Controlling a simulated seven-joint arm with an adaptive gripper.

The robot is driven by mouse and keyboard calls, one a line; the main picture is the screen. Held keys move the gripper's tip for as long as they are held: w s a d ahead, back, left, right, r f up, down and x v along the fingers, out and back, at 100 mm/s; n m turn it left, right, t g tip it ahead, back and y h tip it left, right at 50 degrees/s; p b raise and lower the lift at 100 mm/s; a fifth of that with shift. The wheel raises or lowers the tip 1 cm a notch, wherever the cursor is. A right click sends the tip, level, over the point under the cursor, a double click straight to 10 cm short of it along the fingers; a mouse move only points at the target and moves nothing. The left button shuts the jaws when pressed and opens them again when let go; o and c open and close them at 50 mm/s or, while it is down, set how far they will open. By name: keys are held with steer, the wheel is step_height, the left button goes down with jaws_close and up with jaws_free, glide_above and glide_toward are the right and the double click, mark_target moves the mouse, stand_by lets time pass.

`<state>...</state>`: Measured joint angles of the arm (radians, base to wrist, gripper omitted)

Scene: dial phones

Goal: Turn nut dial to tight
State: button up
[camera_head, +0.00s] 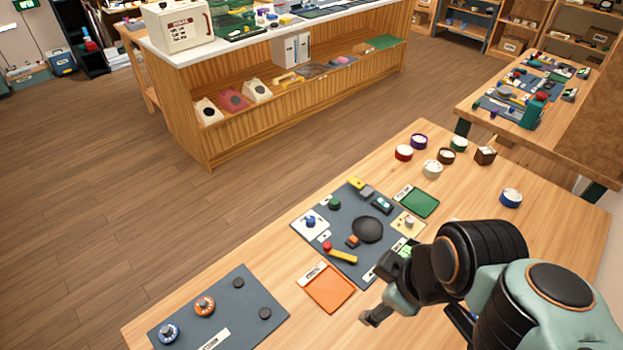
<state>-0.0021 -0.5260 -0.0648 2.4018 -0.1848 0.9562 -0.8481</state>
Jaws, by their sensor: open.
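Several dials are in view, and their labels are too small to read, so I cannot tell which is the nut dial. A blue-knobbed dial on a white plate (310,222) and a dial on a cream plate (408,223) sit on the dark work mat (285,228). An orange dial (204,306) and a blue dial (168,332) sit on the dark board (245,288) at the lower left. My gripper (372,318) is open and apart from all of these dials, right of the orange tray. My arm hides part of the table and the mat's right edge.
An orange tray (328,288) and a green tray (417,202) flank the mat. A black round pan (368,229) and a yellow-handled tool (341,256) lie on it. Several small round containers (432,169) stand at the back. Bare wood separates the board from the mat.

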steer(key=w+d+r+n+t, duration=0.1)
steer(key=w+r+n, duration=0.1)
steer(key=w+n, duration=0.5)
steer(key=w+d+r+n+t, duration=0.1)
steer(key=w+r+n+t, duration=0.1)
steer(key=w, duration=0.8)
steer(key=n+g+h, duration=0.2)
steer(key=n+h, duration=0.1)
steer(key=n, duration=0.9)
glide_above(310, 220)
steer(key=s, duration=0.2)
steer(key=f, duration=2.6)
steer(key=shift+s+a+f, duration=0.15)
steer(key=shift+a+f, duration=0.1)
steer(key=shift+a, duration=0.05)
steer(key=shift+f, duration=0.35)
steer(key=x, duration=0.5)
steer(key=shift+f, duration=0.3)
